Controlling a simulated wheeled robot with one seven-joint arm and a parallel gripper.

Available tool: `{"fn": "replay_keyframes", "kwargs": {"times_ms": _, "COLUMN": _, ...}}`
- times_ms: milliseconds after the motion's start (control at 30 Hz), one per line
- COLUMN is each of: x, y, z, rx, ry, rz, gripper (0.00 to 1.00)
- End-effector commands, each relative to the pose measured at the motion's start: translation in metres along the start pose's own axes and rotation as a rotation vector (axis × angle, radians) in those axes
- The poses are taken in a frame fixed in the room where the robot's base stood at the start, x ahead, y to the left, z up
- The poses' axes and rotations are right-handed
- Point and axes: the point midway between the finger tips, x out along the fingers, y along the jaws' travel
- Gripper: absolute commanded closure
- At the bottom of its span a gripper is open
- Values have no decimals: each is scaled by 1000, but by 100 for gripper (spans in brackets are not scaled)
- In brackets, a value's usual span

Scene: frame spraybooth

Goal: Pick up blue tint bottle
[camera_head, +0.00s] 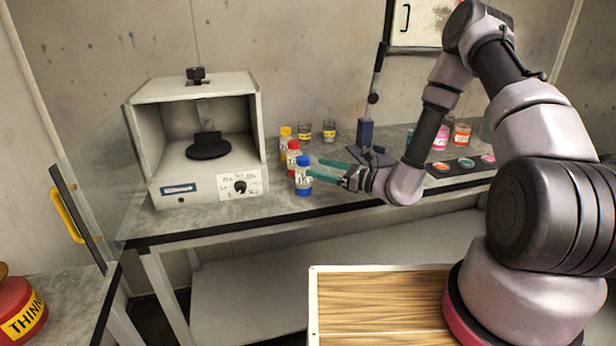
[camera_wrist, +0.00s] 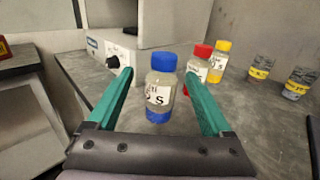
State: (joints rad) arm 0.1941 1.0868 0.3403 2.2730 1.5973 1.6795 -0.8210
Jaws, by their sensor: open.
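The blue tint bottle (camera_head: 303,177) has a blue cap, a clear body with a white label and blue at its base. It stands upright on the grey bench, nearest the front of a row of three bottles. My gripper (camera_head: 314,168) reaches in from the right with its green fingers open. In the wrist view the blue bottle (camera_wrist: 160,90) appears between the two fingers of my gripper (camera_wrist: 163,88), toward their tips. I cannot tell if either finger touches it. The red-capped bottle (camera_wrist: 199,66) stands close behind the right fingertip.
A yellow-capped bottle (camera_head: 286,140) and two small jars (camera_head: 329,131) stand farther back. A white booth machine (camera_head: 195,140) is to the left. A blue stand (camera_head: 366,135) and coloured pots (camera_head: 461,134) are to the right. Bench (camera_head: 230,220) in front of the bottles is clear.

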Motion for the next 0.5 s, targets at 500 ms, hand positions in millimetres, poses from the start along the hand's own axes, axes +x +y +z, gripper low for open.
{"fn": "replay_keyframes", "kwargs": {"times_ms": 500, "x": 64, "y": -3, "z": 1, "rx": -3, "ry": -2, "rz": 5, "gripper": 16}}
